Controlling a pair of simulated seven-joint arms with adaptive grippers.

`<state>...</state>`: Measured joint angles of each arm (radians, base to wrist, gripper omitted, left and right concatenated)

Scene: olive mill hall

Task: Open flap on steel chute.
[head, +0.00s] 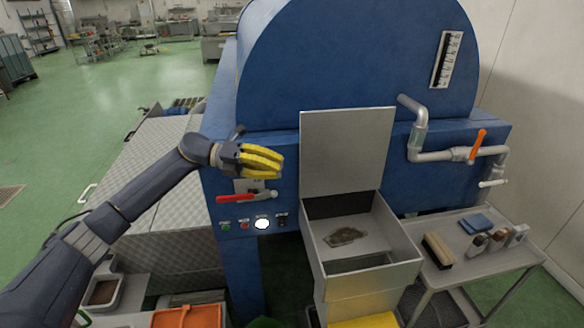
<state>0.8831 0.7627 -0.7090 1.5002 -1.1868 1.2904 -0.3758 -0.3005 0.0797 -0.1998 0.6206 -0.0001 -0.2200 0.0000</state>
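The steel chute (398,279) is an open-topped grey box at the front of the blue machine. A flat grey plate, the flap (347,152), stands upright at the chute's back edge, so the chute's opening is uncovered. Inside lies a dark greenish patch (345,237). My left gripper (277,162), with yellow fingers, is left of the flap, in front of the machine and apart from the flap in the picture. Nothing shows in its fingers, but their spacing is unclear. My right gripper is not in view.
A red-handled lever (240,198) and several buttons (244,225) sit below my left gripper. Right of the chute, a steel cart (487,264) holds a brush (437,250), a blue cloth (476,224) and small jars. A pipe with an orange-handled valve (477,146) is above. An orange crate (187,317) is lower left.

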